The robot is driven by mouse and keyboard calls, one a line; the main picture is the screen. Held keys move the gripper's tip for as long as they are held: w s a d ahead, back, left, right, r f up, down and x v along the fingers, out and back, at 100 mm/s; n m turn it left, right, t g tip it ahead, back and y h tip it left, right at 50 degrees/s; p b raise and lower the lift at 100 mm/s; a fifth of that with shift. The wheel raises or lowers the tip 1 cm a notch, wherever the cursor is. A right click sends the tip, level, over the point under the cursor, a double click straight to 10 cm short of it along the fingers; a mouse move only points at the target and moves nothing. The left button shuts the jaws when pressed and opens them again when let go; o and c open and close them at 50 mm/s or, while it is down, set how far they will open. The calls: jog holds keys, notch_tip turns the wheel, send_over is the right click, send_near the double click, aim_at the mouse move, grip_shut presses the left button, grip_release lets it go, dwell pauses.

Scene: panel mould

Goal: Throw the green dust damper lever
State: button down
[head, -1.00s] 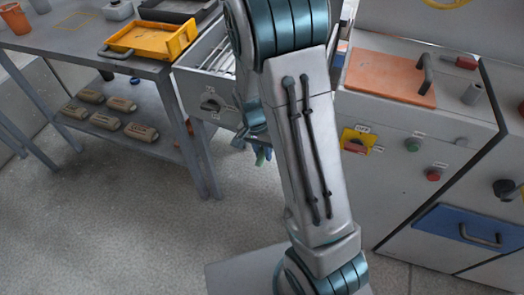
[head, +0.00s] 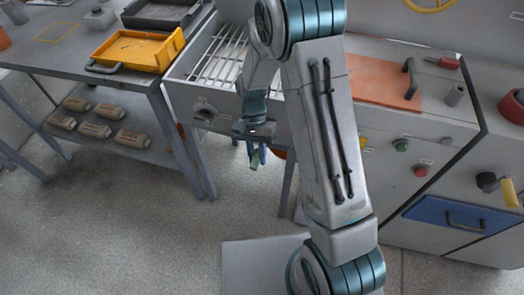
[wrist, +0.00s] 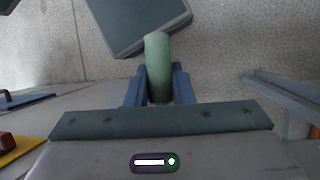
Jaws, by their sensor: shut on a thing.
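The green lever (wrist: 157,55) shows in the wrist view as a rounded pale green bar between the two blue fingers of my gripper (wrist: 157,88). The fingers are shut on it, and its far end sticks out past them. In the head view my gripper (head: 255,158) hangs in front of the grill-topped cabinet, low beside its front. A small green bit of the lever (head: 253,164) shows at the fingertips there. Where the lever joins its mount is hidden.
A cabinet with a wire grill (head: 222,57) and a front knob (head: 205,112) stands behind my gripper. A table with a yellow tray (head: 125,62) is at left. At right, a cabinet has a green button (head: 401,145), red button (head: 421,170) and blue drawer (head: 440,215). Floor at front left is clear.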

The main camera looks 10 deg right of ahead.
aim_at(257, 156)
jog(key=shift+w+r, duration=0.1)
jog(key=shift+w, duration=0.1)
jog(key=c, duration=1.3)
grip_release()
jog(key=shift+o, duration=0.2)
jog(key=shift+s, duration=0.1)
notch_tip(257, 156, up, 4)
jog(key=shift+f, duration=0.15)
jog(key=s+d+r, duration=0.3)
jog(key=d+r, duration=0.4)
jog(key=d, duration=0.4)
jog(key=shift+s, duration=0.2)
jog(key=shift+r, duration=0.1)
